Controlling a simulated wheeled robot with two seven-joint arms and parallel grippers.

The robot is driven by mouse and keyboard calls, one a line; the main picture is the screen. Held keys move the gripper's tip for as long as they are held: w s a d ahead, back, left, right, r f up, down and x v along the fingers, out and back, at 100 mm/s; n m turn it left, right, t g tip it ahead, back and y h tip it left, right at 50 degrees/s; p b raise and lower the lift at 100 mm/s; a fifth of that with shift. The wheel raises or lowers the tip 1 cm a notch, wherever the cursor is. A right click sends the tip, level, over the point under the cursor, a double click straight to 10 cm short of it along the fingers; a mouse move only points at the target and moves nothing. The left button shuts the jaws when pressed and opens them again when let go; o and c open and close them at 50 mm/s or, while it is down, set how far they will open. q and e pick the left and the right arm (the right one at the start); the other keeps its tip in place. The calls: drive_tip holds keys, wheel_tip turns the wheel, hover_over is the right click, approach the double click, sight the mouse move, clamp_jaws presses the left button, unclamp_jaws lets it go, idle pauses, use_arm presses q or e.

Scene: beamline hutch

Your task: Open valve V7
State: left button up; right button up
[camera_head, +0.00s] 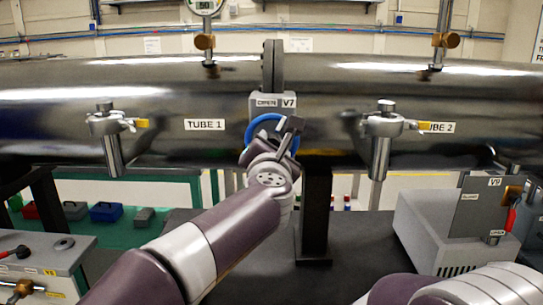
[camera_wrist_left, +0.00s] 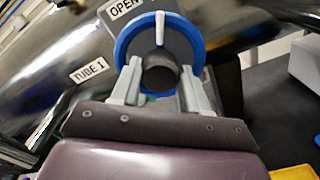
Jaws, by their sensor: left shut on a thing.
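Valve V7 (camera_head: 272,103) is a grey block with a V7 label, between TUBE 1 and TUBE 2 on the large steel tube. Its blue handwheel (camera_head: 250,131) is partly hidden by my left gripper (camera_head: 287,138). In the left wrist view the blue handwheel (camera_wrist_left: 123,44) faces me, with a white mark at its top and a dark hub. My left gripper (camera_wrist_left: 160,88) has one finger on each side of the wheel's lower part and is shut on it. A sign reading OPEN (camera_wrist_left: 127,6) shows above the wheel. My right gripper is out of view.
The steel tube (camera_head: 210,85) spans the view, with clamp-like fittings (camera_head: 384,122) hanging in front. A grey V9 box (camera_head: 478,215) stands at the right and a grey unit (camera_head: 40,265) at lower left. A dark post (camera_head: 315,205) stands below the valve.

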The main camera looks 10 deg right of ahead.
use_arm(q)
drive_tip(key=n+b, duration=0.2)
drive_tip(key=n, duration=0.2)
drive_tip(key=shift+f+n, duration=0.15)
drive_tip(key=shift+n, duration=0.55)
drive_tip(key=o, duration=1)
drive_tip(key=shift+o, duration=0.2)
drive_tip(key=b+v, duration=0.2)
drive_tip(key=v, duration=1)
drive_tip(key=shift+s+b, duration=0.35)
drive_tip(key=shift+b, duration=0.05)
